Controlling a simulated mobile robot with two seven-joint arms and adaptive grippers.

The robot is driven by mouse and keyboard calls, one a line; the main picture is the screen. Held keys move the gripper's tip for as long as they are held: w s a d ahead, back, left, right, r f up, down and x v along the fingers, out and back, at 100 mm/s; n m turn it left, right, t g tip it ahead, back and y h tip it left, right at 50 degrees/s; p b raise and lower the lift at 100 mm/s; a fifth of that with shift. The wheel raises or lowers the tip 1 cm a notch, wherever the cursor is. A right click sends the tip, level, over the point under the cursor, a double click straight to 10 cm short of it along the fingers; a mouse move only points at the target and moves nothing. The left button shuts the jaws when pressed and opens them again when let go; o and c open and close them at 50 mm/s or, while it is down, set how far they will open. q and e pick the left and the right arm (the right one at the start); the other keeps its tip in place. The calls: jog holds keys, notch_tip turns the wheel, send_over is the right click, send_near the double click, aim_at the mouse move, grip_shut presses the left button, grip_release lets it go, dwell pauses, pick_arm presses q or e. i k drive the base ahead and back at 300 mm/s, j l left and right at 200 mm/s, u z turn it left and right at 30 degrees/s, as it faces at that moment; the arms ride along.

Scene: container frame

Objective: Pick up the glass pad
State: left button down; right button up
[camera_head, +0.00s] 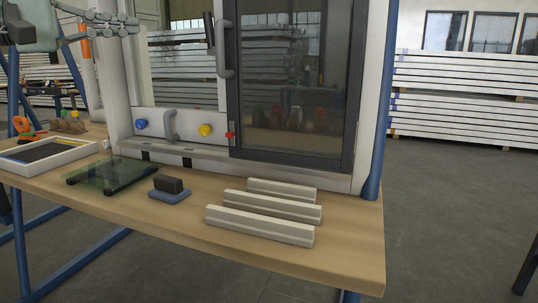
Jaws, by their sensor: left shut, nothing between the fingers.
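The glass pad (88,178) looks like a greenish see-through plate. It lies flat on the wooden table, left of centre, with dark bars at its sides. My left gripper (132,25) is at the top left of the head view, in front of the white frame and well above the pad. Its fingers are shut and empty, pointing right. My right gripper is not in view.
A small blue block with a black grip (169,186) stands right of the pad. Several pale bars (260,225) lie further right. A white tray (78,158) is on the left. The framed cabinet (290,85) with a dark window rises behind.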

aim_at(169, 189)
jog(key=k+l, duration=0.3)
jog(key=k, duration=0.2)
jog(key=k+l, duration=0.3)
jog(key=k, duration=0.2)
